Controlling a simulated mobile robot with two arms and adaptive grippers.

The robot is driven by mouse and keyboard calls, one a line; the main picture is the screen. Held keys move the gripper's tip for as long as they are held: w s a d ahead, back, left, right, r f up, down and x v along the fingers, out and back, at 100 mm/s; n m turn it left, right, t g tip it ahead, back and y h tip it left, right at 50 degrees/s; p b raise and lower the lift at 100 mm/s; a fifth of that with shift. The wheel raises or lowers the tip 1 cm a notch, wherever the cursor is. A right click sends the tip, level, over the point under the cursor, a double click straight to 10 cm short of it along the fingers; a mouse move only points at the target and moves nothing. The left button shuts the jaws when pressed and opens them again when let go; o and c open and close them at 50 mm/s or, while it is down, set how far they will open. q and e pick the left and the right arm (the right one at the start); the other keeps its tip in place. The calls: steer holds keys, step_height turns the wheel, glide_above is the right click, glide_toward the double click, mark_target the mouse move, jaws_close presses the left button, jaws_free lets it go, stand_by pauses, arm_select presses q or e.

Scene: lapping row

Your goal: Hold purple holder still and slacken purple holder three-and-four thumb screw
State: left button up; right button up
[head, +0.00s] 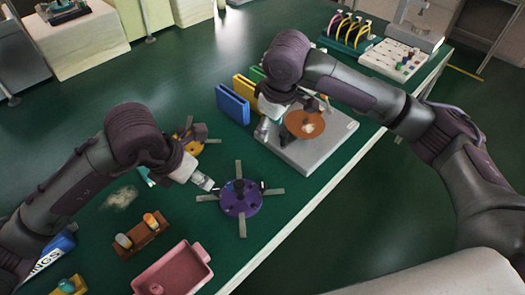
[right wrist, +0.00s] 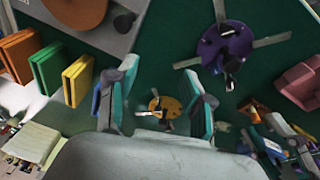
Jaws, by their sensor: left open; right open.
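The purple holder (head: 240,198) lies flat on the green bench, a round disc with several grey arms sticking out and dark parts on top. It also shows at the top right of the right wrist view (right wrist: 222,42). I cannot tell which of its screws is the three-and-four thumb screw. My left gripper (head: 207,184) is open just left of the purple holder, close to its left arm; I cannot tell if they touch. My right gripper (head: 266,130) is open beside the grey machine. In the right wrist view its two teal-edged fingers (right wrist: 158,98) are apart with nothing between them.
A yellow holder (head: 187,134) lies behind my left gripper. A grey machine (head: 320,150) with a copper-brown disc stands right of my right gripper. Blue (head: 232,104) and yellow upright blocks stand behind. A pink tray (head: 175,272) and brown rack (head: 142,238) are in front.

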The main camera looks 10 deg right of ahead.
steer(key=n+g, duration=0.2)
glide_above(263, 185)
steer(key=shift+h, duration=0.4)
step_height(263, 185, down, 14)
steer(key=shift+r, duration=0.2)
jaws_close()
